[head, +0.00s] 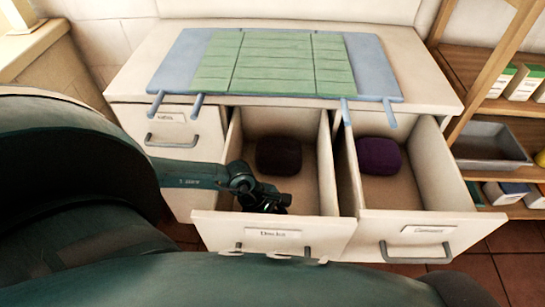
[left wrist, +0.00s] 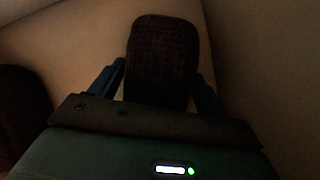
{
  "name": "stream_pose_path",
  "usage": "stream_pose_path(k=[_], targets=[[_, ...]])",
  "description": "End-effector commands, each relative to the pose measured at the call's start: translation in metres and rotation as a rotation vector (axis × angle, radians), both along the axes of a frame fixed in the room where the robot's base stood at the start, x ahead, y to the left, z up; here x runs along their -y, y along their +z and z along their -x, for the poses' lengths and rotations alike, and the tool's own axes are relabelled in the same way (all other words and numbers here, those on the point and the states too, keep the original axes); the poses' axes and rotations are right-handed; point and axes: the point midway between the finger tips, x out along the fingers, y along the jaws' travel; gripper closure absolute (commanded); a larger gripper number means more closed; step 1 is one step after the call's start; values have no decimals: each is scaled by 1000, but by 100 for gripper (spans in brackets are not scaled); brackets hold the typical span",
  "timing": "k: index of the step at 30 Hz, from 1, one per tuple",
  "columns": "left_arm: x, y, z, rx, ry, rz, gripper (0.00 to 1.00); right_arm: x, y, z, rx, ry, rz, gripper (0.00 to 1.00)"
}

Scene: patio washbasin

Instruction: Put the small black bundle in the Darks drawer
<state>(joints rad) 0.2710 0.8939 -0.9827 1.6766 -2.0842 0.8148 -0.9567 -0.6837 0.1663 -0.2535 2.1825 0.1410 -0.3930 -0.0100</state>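In the left wrist view the bundle (left wrist: 162,60) sits ahead, between the two spread fingers of the left gripper (left wrist: 163,78). My right gripper is not in view.
The open drawer on the right (head: 425,238) holds a purple bundle (head: 379,156). A closed drawer (head: 172,130) is at the left. A green-and-blue rack (head: 275,62) covers the cabinet top, its prongs overhanging the front. Shelves with a grey tray (head: 490,147) stand at the right.

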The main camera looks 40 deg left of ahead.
Motion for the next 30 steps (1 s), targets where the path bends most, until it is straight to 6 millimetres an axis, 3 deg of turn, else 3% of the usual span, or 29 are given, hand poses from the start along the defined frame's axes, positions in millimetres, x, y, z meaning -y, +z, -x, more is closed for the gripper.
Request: stream_pose_path(k=[5, 14, 17, 30], targets=[[0, 0, 0, 0, 0, 0, 10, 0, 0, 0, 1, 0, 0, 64], [-2, 4, 0, 1, -1, 0, 10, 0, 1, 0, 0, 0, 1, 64], [-7, 15, 1, 2, 0, -2, 10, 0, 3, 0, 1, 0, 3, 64], [-39, 94, 12, 1, 0, -2, 10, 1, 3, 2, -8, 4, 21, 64]])
